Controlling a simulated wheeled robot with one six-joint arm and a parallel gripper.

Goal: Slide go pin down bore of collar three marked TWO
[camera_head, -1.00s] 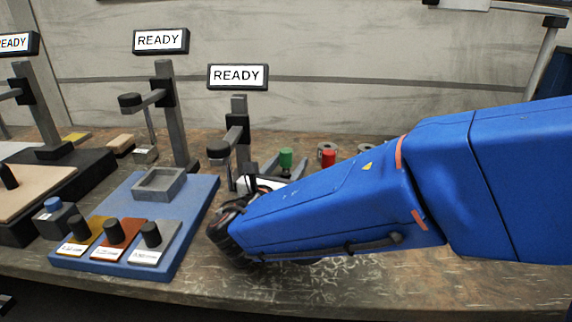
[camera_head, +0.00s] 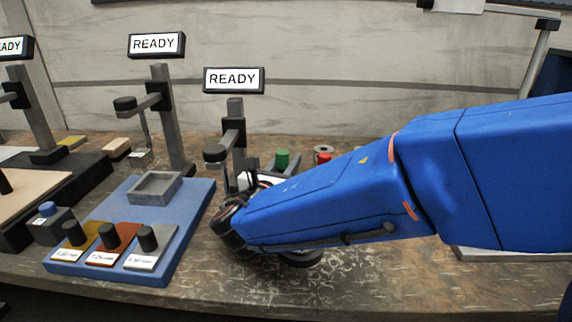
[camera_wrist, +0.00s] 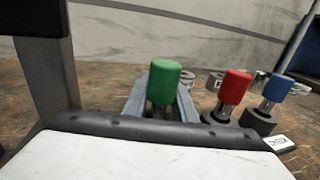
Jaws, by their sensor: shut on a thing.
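A green-handled pin (camera_wrist: 163,83) stands upright between the grey fingers of my gripper (camera_wrist: 162,107), which is shut on it. Its green handle also shows in the head view (camera_head: 282,158), beyond my blue arm. The pin's lower end is hidden behind the gripper body. In the wrist view, pale metal collars (camera_wrist: 215,80) stand behind and to the right of the green pin, partly covered. One collar (camera_head: 321,149) shows in the head view, behind the red handle. I cannot read which is marked TWO.
A red-handled pin (camera_wrist: 236,86) and a blue-handled pin (camera_wrist: 277,88) stand in dark holders to the right, near a small label (camera_wrist: 278,143). A grey post (camera_head: 235,120) under a READY sign stands close left of my gripper. A blue tray (camera_head: 190,220) lies further left.

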